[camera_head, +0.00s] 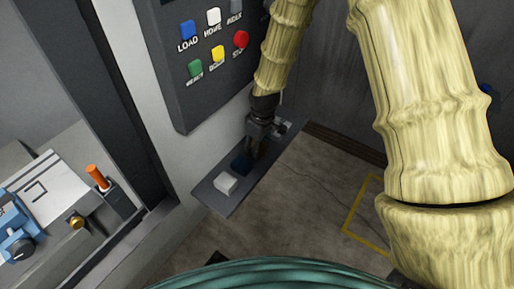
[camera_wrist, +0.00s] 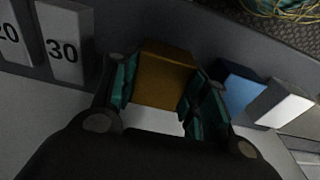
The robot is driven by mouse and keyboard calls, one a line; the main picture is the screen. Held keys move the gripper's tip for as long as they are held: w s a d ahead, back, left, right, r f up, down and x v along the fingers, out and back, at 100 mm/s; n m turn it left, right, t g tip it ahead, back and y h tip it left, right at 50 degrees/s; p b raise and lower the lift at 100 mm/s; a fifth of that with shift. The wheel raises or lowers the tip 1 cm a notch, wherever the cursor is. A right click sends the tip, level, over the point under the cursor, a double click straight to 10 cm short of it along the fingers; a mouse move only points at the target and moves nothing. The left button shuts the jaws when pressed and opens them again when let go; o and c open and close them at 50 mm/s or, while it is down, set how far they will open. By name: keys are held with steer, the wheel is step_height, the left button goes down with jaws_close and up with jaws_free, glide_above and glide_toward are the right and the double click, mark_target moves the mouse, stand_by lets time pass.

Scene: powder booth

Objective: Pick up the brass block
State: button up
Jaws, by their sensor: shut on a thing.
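The brass block (camera_wrist: 164,76) is a brownish-gold block between my gripper's fingers in the wrist view. My gripper (camera_wrist: 160,92) is shut on it, with a teal-padded finger against each side. In the head view my gripper (camera_head: 256,148) points down over the far part of a narrow grey shelf (camera_head: 216,203) below the button panel. There the brass block is hidden or too dark to make out. I cannot tell whether it touches the shelf.
A blue block (camera_wrist: 240,86) and a white block (camera_wrist: 279,103) stand right of my gripper; both sit on the shelf. Pale blocks marked 20 and 30 (camera_wrist: 64,46) stand at left. The button panel (camera_head: 212,60) rises above the shelf. An orange-handled item (camera_head: 97,177) is at far left.

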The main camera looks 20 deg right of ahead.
steer(key=shift+r+b, duration=0.5)
steer(key=shift+r, duration=0.2)
steer(key=s+a+r+b, duration=0.1)
steer(key=s+a+b, duration=0.1)
steer(key=s, duration=0.5)
steer(key=s+a+r+b, duration=0.1)
steer(key=s+a+b, duration=0.2)
steer(key=s, duration=0.5)
steer(key=shift+a+r+b, duration=0.25)
steer(key=shift+r+b, duration=0.1)
steer(key=shift+b, duration=0.25)
